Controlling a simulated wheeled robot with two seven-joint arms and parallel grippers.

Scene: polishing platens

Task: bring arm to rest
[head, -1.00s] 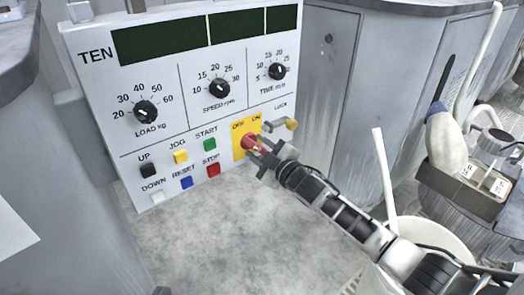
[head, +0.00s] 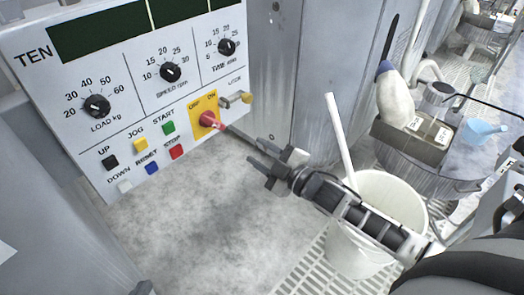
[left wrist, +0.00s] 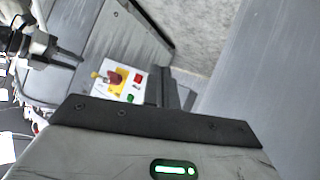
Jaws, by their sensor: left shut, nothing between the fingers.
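My right gripper (head: 270,163) is open and empty in the head view, at the end of the arm from the lower right. It stands clear of the red switch knob (head: 208,120) on its yellow OFF/ON plate (head: 197,107). A thin reddish-grey streak runs between knob and gripper; I cannot tell what it is. The left wrist view shows the red knob (left wrist: 115,77) too, with my right gripper (left wrist: 78,58) left of it. My left gripper (left wrist: 172,88) is shut, its dark fingers partly hidden behind the housing in the left wrist view.
The control panel (head: 70,135) carries black dials and coloured buttons. A white bucket (head: 405,205) with a pale stick (head: 340,140) stands close behind my right arm. A bottle (head: 395,100) and a grey box (head: 410,140) are at the right. Floor (head: 200,240) in front is clear.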

